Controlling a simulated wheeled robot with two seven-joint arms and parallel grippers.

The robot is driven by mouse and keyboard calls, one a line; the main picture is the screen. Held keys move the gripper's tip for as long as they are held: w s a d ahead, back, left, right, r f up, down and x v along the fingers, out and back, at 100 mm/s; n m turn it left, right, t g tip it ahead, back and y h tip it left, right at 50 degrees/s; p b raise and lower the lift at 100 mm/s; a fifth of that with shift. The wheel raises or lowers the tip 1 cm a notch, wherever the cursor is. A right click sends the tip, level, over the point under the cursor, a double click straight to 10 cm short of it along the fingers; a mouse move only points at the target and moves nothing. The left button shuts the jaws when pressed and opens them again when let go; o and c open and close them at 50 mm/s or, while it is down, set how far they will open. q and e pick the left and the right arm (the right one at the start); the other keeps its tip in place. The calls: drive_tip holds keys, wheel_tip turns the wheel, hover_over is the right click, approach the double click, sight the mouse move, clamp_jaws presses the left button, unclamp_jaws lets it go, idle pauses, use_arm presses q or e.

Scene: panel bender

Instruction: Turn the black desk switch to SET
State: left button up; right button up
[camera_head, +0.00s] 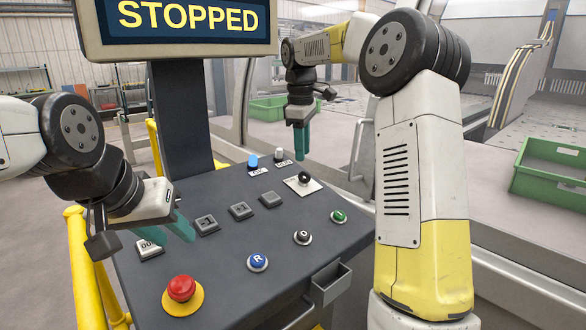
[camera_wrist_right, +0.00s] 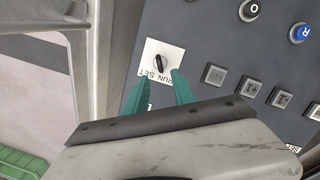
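The black desk switch (camera_head: 304,178) sits on a white plate on the sloping dark desk. In the right wrist view the black switch (camera_wrist_right: 160,63) shows a narrow handle, roughly upright in the picture with a slight tilt. Its plate (camera_wrist_right: 174,52) is lettered RUN and SET, seen upside down. My right gripper (camera_head: 301,158) points down above the desk, just behind the switch in the head view. In the wrist view its teal fingers (camera_wrist_right: 160,76) are apart with nothing between them, short of the switch.
A red mushroom button (camera_head: 181,288), a blue R button (camera_head: 257,262), a black knob (camera_head: 302,237) and a green button (camera_head: 338,216) stand on the desk. Square keys (camera_head: 240,210) lie left of the switch. A screen (camera_head: 180,18) reading STOPPED rises behind.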

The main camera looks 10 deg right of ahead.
sight(303, 171)
drive_tip(key=f, duration=0.7)
drive_tip(key=shift+w+d+f, duration=0.2)
drive_tip(key=shift+w+f, duration=0.1)
drive_tip(key=shift+w, duration=0.05)
clamp_jaws()
